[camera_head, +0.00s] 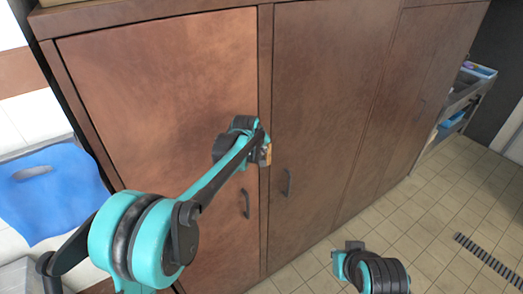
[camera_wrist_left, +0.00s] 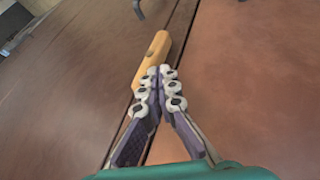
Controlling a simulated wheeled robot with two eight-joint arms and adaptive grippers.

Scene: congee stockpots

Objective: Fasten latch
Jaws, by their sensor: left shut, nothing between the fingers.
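The latch (camera_wrist_left: 158,45) is a yellow-orange wooden-looking bar on the brown cabinet front, at the seam between two doors. In the left wrist view it lies roughly along the seam, and it also shows small in the head view (camera_head: 267,155). My left gripper (camera_wrist_left: 160,72) is shut and empty, with its fingertips overlapping the lower right side of the latch in the picture. I cannot tell whether they touch it. In the head view my left arm hides part of the latch area. The right gripper's fingers do not show; only part of my right arm appears at the bottom.
Dark handles stand on the left door (camera_head: 245,204) and the right door (camera_head: 289,182), below the latch. Both doors look closed. A blue cloth-like item (camera_head: 50,195) is at the left. Tiled floor (camera_head: 440,215) is open at the right, with a shelf rack (camera_head: 462,100) beyond.

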